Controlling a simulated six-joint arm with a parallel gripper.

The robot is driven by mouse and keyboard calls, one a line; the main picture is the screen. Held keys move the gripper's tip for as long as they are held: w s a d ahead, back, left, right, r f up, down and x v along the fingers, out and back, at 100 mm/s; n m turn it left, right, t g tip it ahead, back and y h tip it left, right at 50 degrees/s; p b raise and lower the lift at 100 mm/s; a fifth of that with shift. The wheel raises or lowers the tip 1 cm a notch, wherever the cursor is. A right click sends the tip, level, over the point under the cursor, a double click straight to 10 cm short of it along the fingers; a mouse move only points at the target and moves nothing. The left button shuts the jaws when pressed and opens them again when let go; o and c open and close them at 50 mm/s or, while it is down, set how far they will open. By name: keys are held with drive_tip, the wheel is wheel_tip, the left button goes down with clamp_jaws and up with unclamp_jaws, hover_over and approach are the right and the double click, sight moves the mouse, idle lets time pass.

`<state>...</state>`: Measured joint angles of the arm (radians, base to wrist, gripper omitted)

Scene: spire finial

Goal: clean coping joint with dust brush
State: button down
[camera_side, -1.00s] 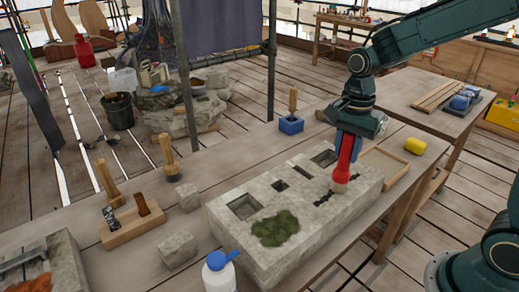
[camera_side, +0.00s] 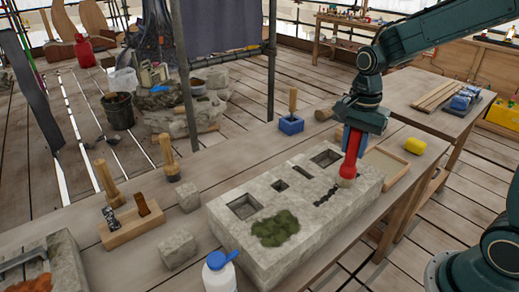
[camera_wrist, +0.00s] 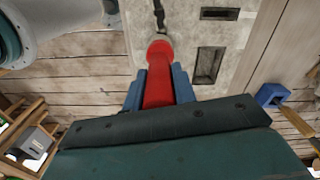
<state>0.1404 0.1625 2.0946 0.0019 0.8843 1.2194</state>
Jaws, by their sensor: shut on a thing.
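My gripper (camera_side: 352,138) is shut on the red dust brush (camera_side: 350,158), which points down over the right part of the pale stone coping (camera_side: 300,215). The brush's tan bristle end is at or just above the stone; contact is hard to tell. The coping joint (camera_side: 326,196) is a dark, broken line on the top face, just left of the brush tip. In the wrist view, the brush (camera_wrist: 158,85) sits between my blue fingers, and the dark joint (camera_wrist: 159,16) runs away beyond its round red end.
The coping has square recesses and a green moss patch (camera_side: 275,228). A white bottle with a blue cap (camera_side: 219,272) stands in front. A shallow wooden tray (camera_side: 386,165), yellow sponge (camera_side: 415,146) and blue block with a wooden handle (camera_side: 291,124) are close by.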

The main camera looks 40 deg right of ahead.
drive_tip(key=shift+d, duration=0.2)
drive_tip(key=shift+d+f, duration=0.15)
drive_tip(key=shift+d, duration=1.2)
drive_tip(key=shift+s+d, duration=0.1)
drive_tip(key=shift+d, duration=0.15)
drive_tip(key=shift+d, duration=1.25)
drive_tip(key=shift+r, duration=0.3)
wheel_tip(320, 180, up, 7)
idle(0.6)
drive_tip(key=shift+f, duration=0.1)
idle(0.4)
